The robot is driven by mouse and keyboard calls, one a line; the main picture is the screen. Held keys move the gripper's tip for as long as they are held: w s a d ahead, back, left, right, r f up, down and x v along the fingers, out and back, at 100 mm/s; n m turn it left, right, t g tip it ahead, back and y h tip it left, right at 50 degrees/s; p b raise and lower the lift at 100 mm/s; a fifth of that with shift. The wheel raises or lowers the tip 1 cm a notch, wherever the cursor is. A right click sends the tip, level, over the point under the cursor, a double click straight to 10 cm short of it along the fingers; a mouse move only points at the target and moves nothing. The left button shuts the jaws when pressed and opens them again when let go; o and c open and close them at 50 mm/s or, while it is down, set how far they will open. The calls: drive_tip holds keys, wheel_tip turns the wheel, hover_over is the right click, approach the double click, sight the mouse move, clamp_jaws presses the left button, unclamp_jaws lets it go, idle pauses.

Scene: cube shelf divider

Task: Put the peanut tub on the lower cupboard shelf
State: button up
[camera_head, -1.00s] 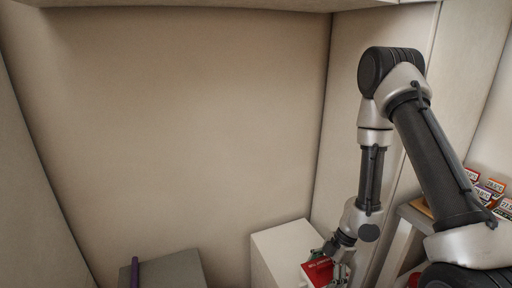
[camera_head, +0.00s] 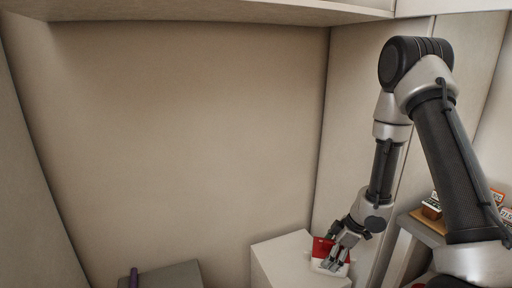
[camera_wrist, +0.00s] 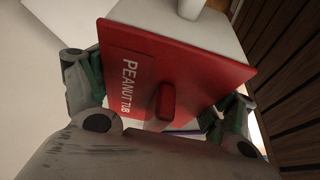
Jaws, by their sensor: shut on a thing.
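The peanut tub has a red lid marked "PEANUT TUB" with a small raised knob; it fills the middle of the wrist view (camera_wrist: 180,72). In the head view the tub (camera_head: 322,250) shows red with a pale lower part, partly covered by my fingers. My gripper (camera_head: 338,258) is shut on the tub, with one finger at each side of it; the wrist view shows the same gripper (camera_wrist: 158,112). The tub is over or in front of a white block (camera_head: 285,258); I cannot tell whether they touch. I cannot identify the lower cupboard shelf for certain.
Small labelled boxes (camera_head: 497,197) sit on a grey surface at right. A pale overhead panel (camera_head: 200,8) spans the top. The wide beige back wall (camera_head: 190,130) is bare.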

drive_tip(key=w+d+r+m+t+h, duration=0.1)
drive_tip(key=w+d+r+m+h, duration=0.1)
drive_tip(key=w+r+m, duration=0.3)
drive_tip(key=w+d+r+m+t+h, duration=0.2)
drive_tip(key=w+r+m, duration=0.3)
drive_tip(key=r+m, duration=0.4)
drive_tip(key=shift+d+r+m, duration=0.4)
drive_tip(key=shift+r, duration=0.7)
